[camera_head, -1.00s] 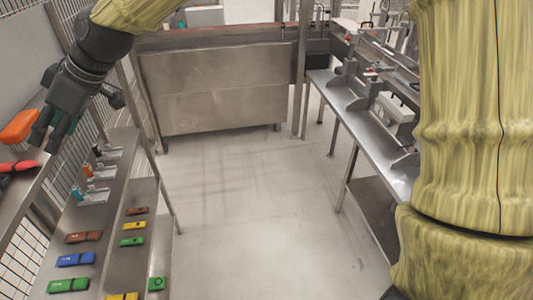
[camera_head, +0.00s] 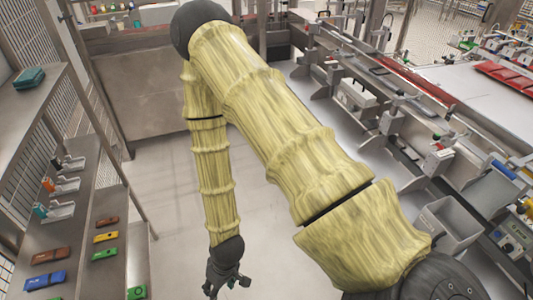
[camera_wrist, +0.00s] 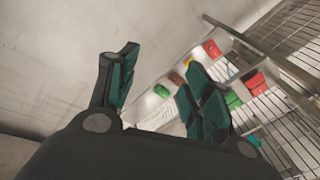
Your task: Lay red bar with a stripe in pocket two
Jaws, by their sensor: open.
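My gripper (camera_head: 228,284) hangs low over the floor at the bottom of the head view, to the right of the left-hand shelves. In the wrist view my gripper (camera_wrist: 165,85) has its two fingers spread, with nothing between them. A red piece (camera_wrist: 211,48) lies on a shelf beyond the fingers in the wrist view, and another red piece (camera_wrist: 252,78) lies further right. Both are too small and blurred to show a stripe. I cannot make out which place is pocket two.
The left bench (camera_head: 78,190) carries several coloured bars, such as a brown bar (camera_head: 50,255) and a blue bar (camera_head: 44,281). A lower shelf holds a yellow bar (camera_head: 105,237). A teal stack (camera_head: 29,77) lies on the upper-left shelf. Open floor (camera_head: 166,200) lies between benches.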

